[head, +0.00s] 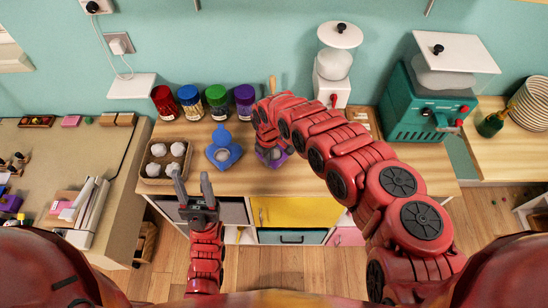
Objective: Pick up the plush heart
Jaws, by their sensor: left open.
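I cannot make out a plush heart for certain. A purple object (277,157) lies on the wooden counter (315,180), mostly hidden under my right gripper (268,145), so its shape is unclear. I cannot see the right fingertips well enough to tell whether they hold it. A blue object (224,155) with a rounded top and a wide base sits just left of it. My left gripper (192,179) is open and empty, near the counter's front edge, with its fingers pointing toward the back.
A box (146,174) of white lumps stands at the counter's left. Red, blue, green and purple jars (216,100) line the back. A white machine (333,75) and a teal machine (425,110) stand to the right. My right arm crosses the counter's right part.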

